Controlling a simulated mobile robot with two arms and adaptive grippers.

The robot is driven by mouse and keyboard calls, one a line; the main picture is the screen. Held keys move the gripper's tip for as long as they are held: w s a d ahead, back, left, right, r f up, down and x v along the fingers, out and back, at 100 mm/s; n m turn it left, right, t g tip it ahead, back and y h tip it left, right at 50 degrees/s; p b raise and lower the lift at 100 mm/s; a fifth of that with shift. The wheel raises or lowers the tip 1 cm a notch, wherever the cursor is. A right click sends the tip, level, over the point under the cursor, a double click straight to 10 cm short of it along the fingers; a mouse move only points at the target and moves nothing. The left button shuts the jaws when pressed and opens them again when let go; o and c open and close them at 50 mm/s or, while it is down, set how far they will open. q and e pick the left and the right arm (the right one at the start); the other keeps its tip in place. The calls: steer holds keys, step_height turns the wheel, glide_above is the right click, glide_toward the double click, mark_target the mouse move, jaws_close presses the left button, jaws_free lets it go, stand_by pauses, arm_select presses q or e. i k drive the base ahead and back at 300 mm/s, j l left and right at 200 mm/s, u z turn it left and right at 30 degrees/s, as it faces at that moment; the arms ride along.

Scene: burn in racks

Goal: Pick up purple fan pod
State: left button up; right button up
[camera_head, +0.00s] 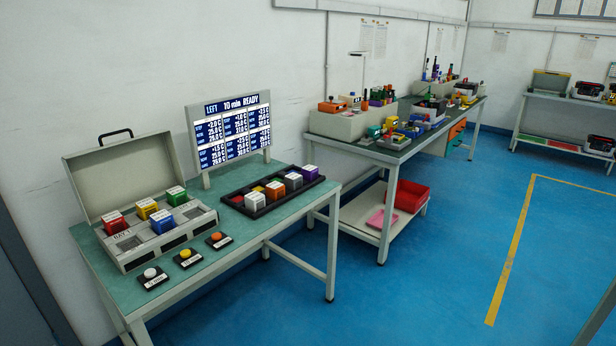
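Neither of my grippers is in view.
An open grey case (170,243) holds red, yellow, blue and green pods. Three push buttons sit in front of it. A display panel (232,131) stands behind the tray. A cluttered workbench (390,153) is farther back. Blue floor at right is clear.

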mark_target(309, 172)
steer(key=u, duration=0.35)
steer(key=i+l+u, duration=0.45)
steer(key=l, duration=0.15)
steer(key=i+l+u, duration=0.1)
steer(key=l+u, duration=0.15)
steer(key=i+l+u, duration=0.2)
steer(key=l, duration=0.3)
steer(key=k+j, duration=0.05)
steer(key=k, duration=0.05)
